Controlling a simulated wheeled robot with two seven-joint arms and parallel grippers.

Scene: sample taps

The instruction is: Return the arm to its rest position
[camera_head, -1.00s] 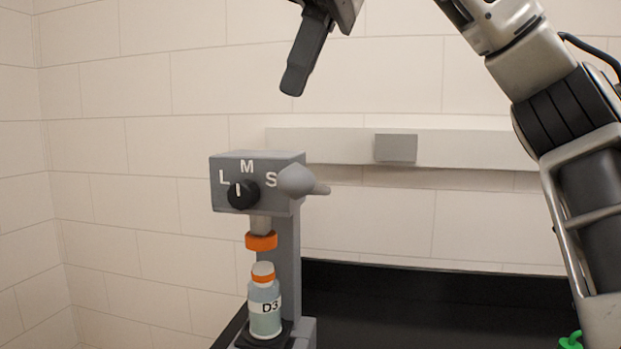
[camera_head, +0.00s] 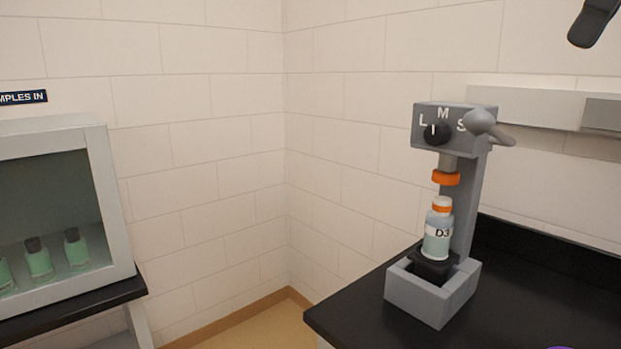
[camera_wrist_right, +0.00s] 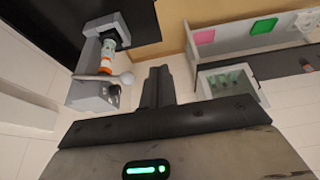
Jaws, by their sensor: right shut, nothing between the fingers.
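My right gripper (camera_head: 594,22) shows only as a dark fingertip at the top right, above and to the right of the tap, apart from it. In the right wrist view its fingers (camera_wrist_right: 157,88) are together and empty. The grey sample tap (camera_head: 463,203) stands on the black counter, with a black dial (camera_head: 437,133) under the letters L, M and S and a rounded lever (camera_head: 480,122) at its right. A bottle labelled D3 (camera_head: 438,235), with an orange-and-white top, stands upright below the orange-ringed nozzle (camera_head: 446,177). My left gripper is not in view.
A glass-fronted cabinet (camera_head: 116,215) with several green bottles stands at the left, beneath a sign. A floor gap separates it from the black counter (camera_head: 352,307). A ledge (camera_head: 537,108) runs along the right wall. Pink (camera_wrist_right: 204,37) and green (camera_wrist_right: 263,26) patches show in the wrist view.

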